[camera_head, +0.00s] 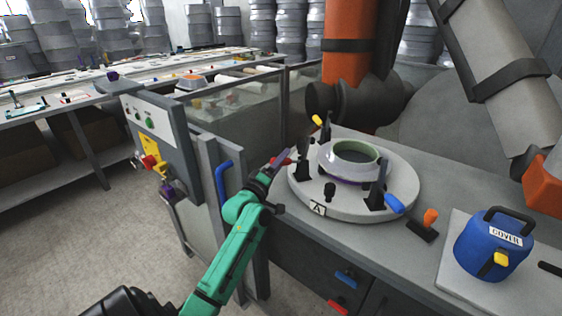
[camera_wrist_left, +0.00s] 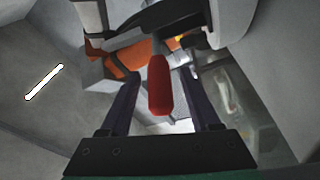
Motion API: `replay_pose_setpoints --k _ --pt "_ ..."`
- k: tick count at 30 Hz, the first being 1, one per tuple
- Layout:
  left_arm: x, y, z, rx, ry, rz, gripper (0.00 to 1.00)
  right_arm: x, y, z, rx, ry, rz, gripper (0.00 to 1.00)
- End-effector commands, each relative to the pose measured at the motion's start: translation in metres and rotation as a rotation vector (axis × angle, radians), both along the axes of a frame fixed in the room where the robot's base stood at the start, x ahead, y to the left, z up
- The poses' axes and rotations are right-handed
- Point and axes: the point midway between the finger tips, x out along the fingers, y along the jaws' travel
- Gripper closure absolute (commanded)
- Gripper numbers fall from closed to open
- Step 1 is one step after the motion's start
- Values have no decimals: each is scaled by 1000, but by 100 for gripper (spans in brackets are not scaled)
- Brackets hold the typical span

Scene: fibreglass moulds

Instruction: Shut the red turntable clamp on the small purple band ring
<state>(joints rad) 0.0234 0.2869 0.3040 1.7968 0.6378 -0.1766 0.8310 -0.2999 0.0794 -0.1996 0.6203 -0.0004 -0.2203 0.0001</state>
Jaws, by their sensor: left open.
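The round grey turntable (camera_head: 405,185) stands on a bench and carries a pale ring with a greenish rim (camera_head: 350,157). A thin purple band (camera_head: 345,181) shows at the ring's foot. The red clamp handle (camera_head: 285,162) sticks out at the turntable's left edge. My left gripper (camera_head: 273,166) is open at this handle. In the left wrist view, the red handle (camera_wrist_left: 160,86) lies between the two dark fingers of the gripper (camera_wrist_left: 161,100), with gaps on both sides. The fingers partly hide the red clamp in the head view. My right gripper is not in view.
Other clamps have a yellow handle (camera_head: 318,121) and a blue handle (camera_head: 393,204). An orange-tipped lever (camera_head: 430,217) and a blue pot marked COVER (camera_head: 490,246) stand to the right.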

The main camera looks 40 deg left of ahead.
Motion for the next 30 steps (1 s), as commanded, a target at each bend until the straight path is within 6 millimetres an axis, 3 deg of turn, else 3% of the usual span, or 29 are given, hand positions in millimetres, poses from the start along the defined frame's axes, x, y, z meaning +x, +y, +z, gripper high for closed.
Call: replay_pose_setpoints --k 3,8,30 --pt "0 0 0 0 0 0 41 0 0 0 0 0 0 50" --pt "0 0 0 0 0 0 100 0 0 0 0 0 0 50" --pt "-1 0 -1 0 1 -1 100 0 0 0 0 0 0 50"
